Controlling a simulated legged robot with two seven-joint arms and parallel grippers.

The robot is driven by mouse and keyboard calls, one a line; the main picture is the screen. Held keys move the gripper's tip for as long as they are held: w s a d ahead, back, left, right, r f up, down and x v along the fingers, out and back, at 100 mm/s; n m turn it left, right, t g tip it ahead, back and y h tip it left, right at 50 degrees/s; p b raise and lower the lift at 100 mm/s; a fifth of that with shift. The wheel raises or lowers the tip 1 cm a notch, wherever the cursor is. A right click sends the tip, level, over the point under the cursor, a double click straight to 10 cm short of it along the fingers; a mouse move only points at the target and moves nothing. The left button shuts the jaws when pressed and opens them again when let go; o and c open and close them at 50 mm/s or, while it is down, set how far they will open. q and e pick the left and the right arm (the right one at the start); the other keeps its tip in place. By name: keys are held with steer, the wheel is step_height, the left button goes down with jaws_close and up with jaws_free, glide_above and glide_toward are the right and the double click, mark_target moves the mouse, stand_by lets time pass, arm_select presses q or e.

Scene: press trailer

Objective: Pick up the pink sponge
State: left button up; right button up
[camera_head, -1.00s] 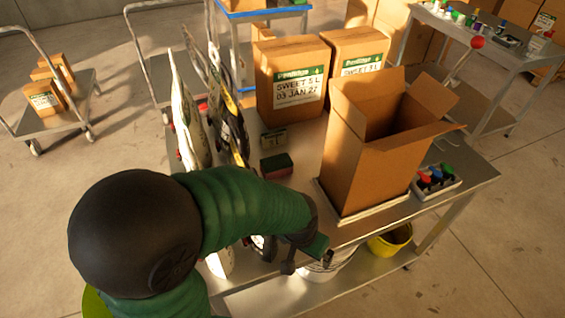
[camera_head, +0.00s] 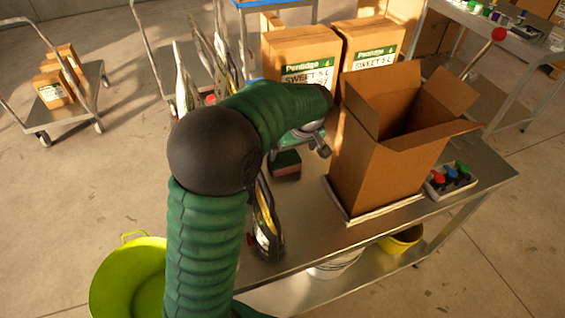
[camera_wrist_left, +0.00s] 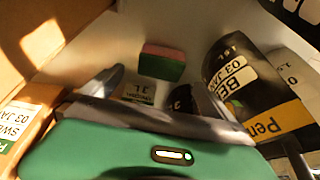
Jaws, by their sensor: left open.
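The pink sponge (camera_head: 286,165) lies on the metal table, left of the open cardboard box. It is a small block with a pink layer and a dark green layer, and it also shows in the left wrist view (camera_wrist_left: 162,62). My left gripper (camera_head: 302,143) is over the table just beyond and right of the sponge, partly hidden by its own forearm. In the left wrist view its fingers (camera_wrist_left: 158,95) are apart and empty, with the sponge beyond them and apart from them. My right gripper is not in view.
An open cardboard box (camera_head: 372,165) stands close on the right. Labelled closed boxes (camera_head: 287,50) stand behind. Upright black and white packages (camera_head: 266,220) line the table's left side. A yellow-green bucket (camera_head: 128,285) is on the floor.

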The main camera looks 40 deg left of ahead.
mark_target(284, 158)
arm_select(q)
steer(key=a+x, duration=0.1)
steer(key=x, duration=0.7)
steer(key=a+r+x, duration=0.1)
steer(key=x, duration=0.3)
steer(key=shift+s+a, duration=0.1)
steer(key=shift+a, duration=0.2)
steer(key=shift+d+f, duration=0.1)
steer(key=shift+d, duration=0.1)
steer(key=shift+d+r, duration=0.2)
steer(key=shift+d, duration=0.4)
steer(key=shift+d+r, duration=0.25)
steer(key=shift+d, duration=0.35)
steer(key=shift+c, duration=2.2)
steer(key=shift+a+f, duration=0.1)
steer(key=shift+a, duration=0.45)
steer(key=c, duration=0.5)
steer(key=shift+s+a+f, duration=0.1)
steer(key=shift+a, duration=0.05)
steer(key=shift+c, duration=0.3)
steer(key=shift+r, duration=0.4)
step_height(284, 158, up, 9)
steer(key=shift+f+p, duration=0.2)
steer(key=shift+p, duration=0.2)
steer(key=shift+r, duration=0.3)
steer(key=shift+w, duration=0.25)
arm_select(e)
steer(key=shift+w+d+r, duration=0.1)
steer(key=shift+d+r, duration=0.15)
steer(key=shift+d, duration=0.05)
